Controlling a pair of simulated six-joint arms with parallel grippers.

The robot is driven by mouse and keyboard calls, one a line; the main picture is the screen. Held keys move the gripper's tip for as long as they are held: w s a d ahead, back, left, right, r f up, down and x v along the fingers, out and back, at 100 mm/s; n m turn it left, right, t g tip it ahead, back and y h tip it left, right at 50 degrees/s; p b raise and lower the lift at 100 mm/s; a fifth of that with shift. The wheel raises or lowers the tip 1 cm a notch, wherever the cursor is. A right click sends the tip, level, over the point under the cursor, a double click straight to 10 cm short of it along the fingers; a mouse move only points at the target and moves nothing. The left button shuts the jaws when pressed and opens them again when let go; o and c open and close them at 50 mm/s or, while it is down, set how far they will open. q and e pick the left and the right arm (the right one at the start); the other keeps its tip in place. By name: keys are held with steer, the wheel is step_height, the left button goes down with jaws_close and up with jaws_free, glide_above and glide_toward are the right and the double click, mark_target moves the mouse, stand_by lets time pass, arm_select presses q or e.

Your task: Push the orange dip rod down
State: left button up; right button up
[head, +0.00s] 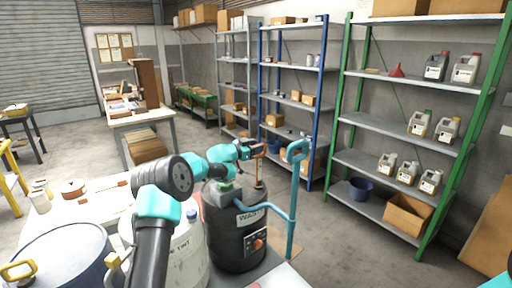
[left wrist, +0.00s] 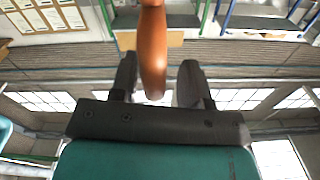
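The orange dip rod (head: 259,151) stands upright at the top of the black waste drum (head: 232,230), with its handle raised above the drum. My left gripper (head: 250,149) is at this handle, reaching in from the left. In the left wrist view the orange rod (left wrist: 153,55) lies between the two fingers of the left gripper (left wrist: 158,82). The fingers are apart, with a visible gap on the rod's right side; its left side is close to the other finger, and I cannot tell if they touch. My right gripper is not in view.
A blue pipe with a looped top (head: 296,180) stands right of the drum. A white container (head: 183,250) and a blue-grey drum (head: 62,255) are at the left. Shelves (head: 405,140) with jugs stand behind. The floor (head: 345,235) at right is clear.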

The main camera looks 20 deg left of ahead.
arm_select(q)
steer(key=shift+d, duration=0.15)
steer(key=v, duration=1.7)
steer(key=shift+s, duration=0.2)
